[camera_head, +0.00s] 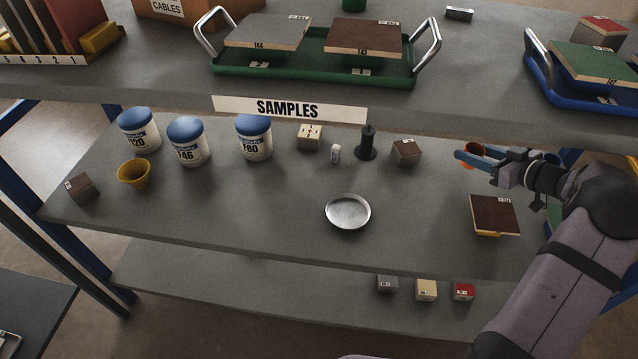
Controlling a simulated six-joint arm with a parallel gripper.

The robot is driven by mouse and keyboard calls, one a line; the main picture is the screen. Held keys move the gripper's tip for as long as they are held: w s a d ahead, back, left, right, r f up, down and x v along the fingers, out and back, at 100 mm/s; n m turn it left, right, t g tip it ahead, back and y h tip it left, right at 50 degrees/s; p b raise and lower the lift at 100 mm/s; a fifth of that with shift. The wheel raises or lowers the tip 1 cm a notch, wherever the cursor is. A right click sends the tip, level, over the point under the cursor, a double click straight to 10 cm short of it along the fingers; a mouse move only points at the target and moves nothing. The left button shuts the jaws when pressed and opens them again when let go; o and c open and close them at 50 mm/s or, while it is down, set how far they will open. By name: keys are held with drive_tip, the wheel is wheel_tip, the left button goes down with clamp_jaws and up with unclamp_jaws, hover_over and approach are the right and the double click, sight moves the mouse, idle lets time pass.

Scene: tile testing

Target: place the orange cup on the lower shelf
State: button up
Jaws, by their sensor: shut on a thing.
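My gripper (468,156) is at the right of the middle shelf, its blue fingers pointing left. It is shut on a small orange cup (472,147), which is mostly hidden by the fingers. The cup appears to be above the back right of the middle shelf; I cannot tell its exact height. The lower shelf (240,287) is the grey board under the middle shelf, and only its front strip shows.
The middle shelf (270,215) holds a yellow cup (134,174), several blue-lidded jars (188,142), a metal dish (348,212) and a brown tile (494,215). Small blocks (426,290) sit on the lower shelf's right; its left is clear. Trays (310,72) stand above.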

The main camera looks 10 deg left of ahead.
sight(482, 154)
drive_tip(key=w+d+m+t+h, duration=0.1)
drive_tip(key=w+d, duration=0.1)
drive_tip(key=w+d+f+m+t+h, duration=0.1)
drive_tip(key=w+d+m+h, duration=0.1)
drive_tip(key=w, duration=0.1)
drive_tip(key=shift+d+f, duration=0.1)
drive_tip(key=shift+f, duration=0.05)
drive_tip(key=shift+f+b, duration=0.4)
drive_tip(key=shift+f, duration=1.1)
drive_tip(key=shift+f, duration=0.1)
drive_tip(key=o, duration=1.1)
drive_tip(key=shift+s+d+r, duration=0.1)
drive_tip(key=shift+s+r, duration=0.15)
drive_tip(key=shift+p+v, duration=0.4)
drive_tip(key=shift+v, duration=1.4)
